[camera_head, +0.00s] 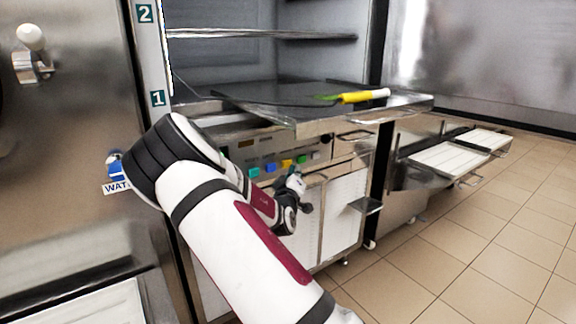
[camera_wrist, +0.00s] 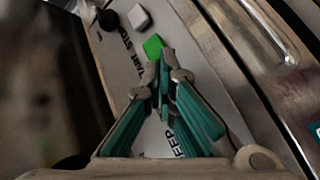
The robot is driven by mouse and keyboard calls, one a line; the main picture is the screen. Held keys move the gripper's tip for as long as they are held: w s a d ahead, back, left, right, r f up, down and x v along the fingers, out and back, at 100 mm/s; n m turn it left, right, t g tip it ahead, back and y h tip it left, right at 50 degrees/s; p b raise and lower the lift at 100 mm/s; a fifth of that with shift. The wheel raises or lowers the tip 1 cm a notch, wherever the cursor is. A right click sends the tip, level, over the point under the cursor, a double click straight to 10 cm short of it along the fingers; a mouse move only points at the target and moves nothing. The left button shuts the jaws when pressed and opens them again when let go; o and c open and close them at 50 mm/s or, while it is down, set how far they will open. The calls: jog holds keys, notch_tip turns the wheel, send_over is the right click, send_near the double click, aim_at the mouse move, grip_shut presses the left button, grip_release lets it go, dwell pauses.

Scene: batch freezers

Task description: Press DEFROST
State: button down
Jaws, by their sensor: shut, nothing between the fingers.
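The control panel (camera_head: 240,155) of the freezer carries a row of coloured buttons. No label reading DEFROST can be made out. My gripper (camera_wrist: 163,62) is shut and empty, its tips over the panel close to the green button (camera_wrist: 153,46). I cannot tell whether they touch it. A white button (camera_wrist: 139,17) lies beyond the green one. Panel lettering is partly covered by the fingers; "STOP" reads near the green button.
A dark knob (camera_head: 326,138) sits at the panel's right end. A metal tray (camera_head: 410,104) juts out above the panel, with a yellow-handled tool (camera_head: 362,96) on it. A door (camera_head: 345,205) is below. The tiled floor (camera_head: 480,270) at right is clear.

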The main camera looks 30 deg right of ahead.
jog(key=shift+w, duration=0.1)
dwell(0.3)
jog(key=shift+w, duration=0.35)
jog(key=shift+w+b, duration=0.35)
jog(key=shift+w, duration=0.15)
dwell(0.8)
jog(key=shift+s, duration=0.9)
jog(key=shift+s, duration=0.1)
jog(key=shift+s+d, duration=0.1)
jog(key=shift+s, duration=2.35)
